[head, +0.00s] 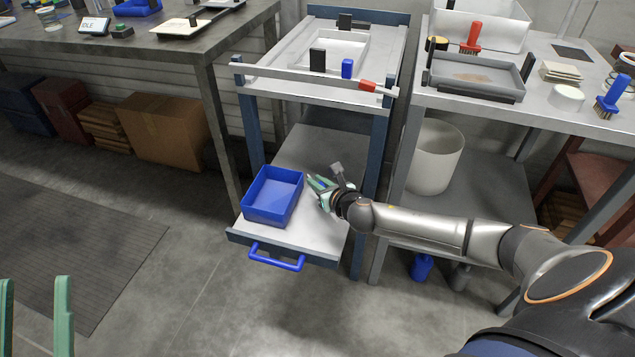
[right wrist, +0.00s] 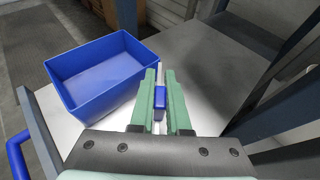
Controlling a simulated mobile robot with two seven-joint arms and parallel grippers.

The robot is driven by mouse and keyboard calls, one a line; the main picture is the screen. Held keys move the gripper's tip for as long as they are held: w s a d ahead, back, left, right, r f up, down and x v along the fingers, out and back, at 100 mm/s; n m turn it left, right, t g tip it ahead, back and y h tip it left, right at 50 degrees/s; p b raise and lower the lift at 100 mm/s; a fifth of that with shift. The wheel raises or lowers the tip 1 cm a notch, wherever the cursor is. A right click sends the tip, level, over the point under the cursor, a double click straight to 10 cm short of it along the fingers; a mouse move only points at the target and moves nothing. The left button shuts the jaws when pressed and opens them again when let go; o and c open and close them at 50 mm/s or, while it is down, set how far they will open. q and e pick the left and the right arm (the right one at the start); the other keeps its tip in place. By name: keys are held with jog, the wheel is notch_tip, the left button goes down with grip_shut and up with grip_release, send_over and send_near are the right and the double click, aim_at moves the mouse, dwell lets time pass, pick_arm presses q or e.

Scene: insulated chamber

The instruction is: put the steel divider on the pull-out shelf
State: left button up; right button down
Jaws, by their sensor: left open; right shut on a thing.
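My right gripper (head: 318,184) is low over the pull-out shelf (head: 305,232), just right of a blue bin. In the right wrist view, my right gripper (right wrist: 162,80) is shut on a narrow piece with a blue grip and a pale metal part, which looks like the steel divider (right wrist: 160,98). The fingers hide most of it, and I cannot tell whether it touches the shelf. The shelf is pulled out under the cart's top. My left gripper (head: 35,315) is open and empty at the lower left, with its fingers apart over the floor.
The open blue bin (head: 271,197) stands on the shelf's left part; it also shows in the right wrist view (right wrist: 100,70). A blue handle (head: 277,258) is on the shelf's front edge. Blue cart posts (head: 377,150) rise near my right arm. A white bucket (head: 436,158) stands to the right.

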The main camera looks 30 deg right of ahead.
jog(key=shift+f+b, duration=0.95)
pick_arm(q)
jog(key=shift+s+d+r+m+h+b, duration=0.15)
jog(key=shift+s+r+m+h+b, duration=0.15)
jog(key=shift+s+m+h, duration=0.45)
jog(key=shift+s+d+r+m+h+b, duration=0.25)
jog(key=shift+s+h+b, duration=0.25)
jog(key=shift+h, duration=0.4)
jog(key=shift+s+d+r+m+h+b, duration=0.1)
jog(key=shift+s+r+m+h+b, duration=0.15)
jog(key=shift+s+m+h, duration=0.5)
pick_arm(e)
jog(key=shift+f, duration=0.9)
pick_arm(q)
jog(key=shift+w, duration=0.1)
jog(key=shift+f+b, duration=0.45)
pick_arm(e)
jog(key=shift+f, duration=0.6)
pick_arm(q)
jog(key=shift+a, duration=0.1)
pick_arm(e)
jog(key=c, duration=0.8)
grip_release()
